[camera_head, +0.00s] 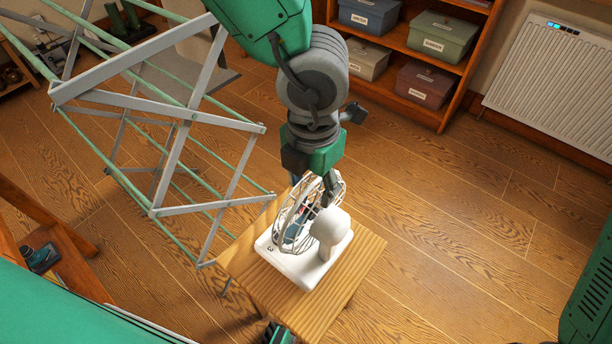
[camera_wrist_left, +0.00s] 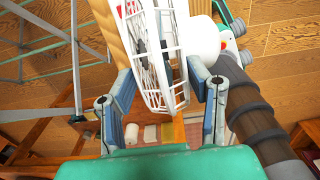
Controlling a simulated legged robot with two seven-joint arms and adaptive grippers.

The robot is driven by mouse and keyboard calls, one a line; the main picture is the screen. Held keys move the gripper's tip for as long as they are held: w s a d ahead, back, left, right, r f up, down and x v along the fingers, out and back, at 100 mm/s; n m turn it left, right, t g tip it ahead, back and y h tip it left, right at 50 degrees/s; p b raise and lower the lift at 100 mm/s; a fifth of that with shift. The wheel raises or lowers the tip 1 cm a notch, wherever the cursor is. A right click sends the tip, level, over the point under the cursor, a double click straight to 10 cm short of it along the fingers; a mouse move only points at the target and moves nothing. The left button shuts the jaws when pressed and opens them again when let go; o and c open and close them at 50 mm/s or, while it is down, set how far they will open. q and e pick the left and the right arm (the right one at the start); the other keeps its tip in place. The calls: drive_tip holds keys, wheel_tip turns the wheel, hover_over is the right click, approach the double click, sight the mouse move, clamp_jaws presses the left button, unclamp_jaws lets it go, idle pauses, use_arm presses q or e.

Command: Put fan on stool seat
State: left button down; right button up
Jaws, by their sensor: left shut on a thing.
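The white fan (camera_head: 331,232) has a wire cage, a rounded motor housing and a flat base. It is upright over the light wooden stool seat (camera_head: 333,297), with its base within the seat's outline. I cannot tell whether the base rests fully on the wood. My left gripper (camera_head: 322,192) reaches down from above and is shut on the fan at its cage. In the left wrist view, the fingers (camera_wrist_left: 168,85) are on both sides of the fan cage (camera_wrist_left: 150,55). The fan hides part of the seat.
A folding drying rack (camera_head: 180,130) stands left of the stool, close to it. A shelf with lidded boxes (camera_head: 440,37) stands at the back, and a white radiator (camera_head: 553,80) is at the right. A low wooden piece (camera_head: 75,262) is at the left. The floor right of the stool is clear.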

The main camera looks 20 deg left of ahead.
use_arm(q)
drive_tip(key=shift+d+f, duration=0.1)
drive_tip(key=shift+f, duration=0.3)
drive_tip(key=f, duration=0.1)
drive_tip(key=a+f+b, duration=0.1)
drive_tip(key=shift+a+f, duration=0.1)
drive_tip(key=shift+f, duration=0.3)
drive_tip(key=shift+a, duration=0.3)
drive_tip(key=c, duration=1.1)
unclamp_jaws()
drive_tip(key=shift+c, duration=0.2)
drive_tip(key=o, duration=0.3)
drive_tip(key=shift+d, duration=0.65)
drive_tip(key=shift+a, duration=0.45)
drive_tip(key=shift+r, duration=0.15)
wheel_tip(320, 180, up, 11)
drive_tip(key=p, duration=0.3)
drive_tip(key=shift+d+r, duration=0.1)
drive_tip(key=shift+d, duration=0.05)
drive_tip(key=shift+r, duration=0.3)
use_arm(e)
drive_tip(key=shift+a+r, duration=0.2)
drive_tip(key=shift+r, duration=0.4)
drive_tip(key=shift+a+r, duration=0.15)
drive_tip(key=shift+r, duration=0.45)
